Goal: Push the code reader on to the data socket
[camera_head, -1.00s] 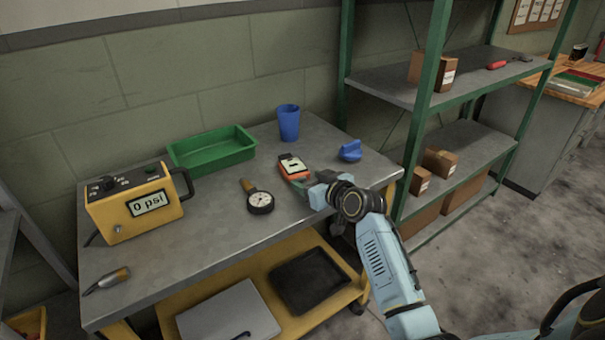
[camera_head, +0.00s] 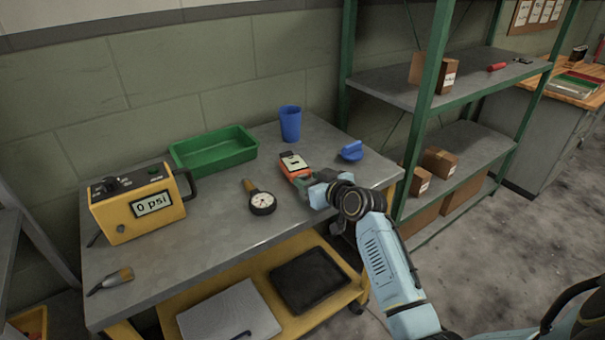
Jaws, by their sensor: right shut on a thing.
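The code reader, an orange handheld device (camera_head: 296,162) with a pale screen, is at the right part of the grey workbench, near the blue cup. My right gripper (camera_head: 303,181) reaches it from the front right and is shut on its near end. The fingers are small and partly hidden by the wrist, so I cannot tell whether the reader touches the bench top. I cannot make out a data socket in this view. My left gripper is not in view.
On the bench (camera_head: 200,235) are a yellow 0 psi box (camera_head: 137,207), a round gauge (camera_head: 261,202), a green tray (camera_head: 213,149), a blue cup (camera_head: 290,123), a blue object (camera_head: 351,151) and a brush-like tool (camera_head: 111,280). A green-framed shelf (camera_head: 437,80) stands at the right. The front middle is clear.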

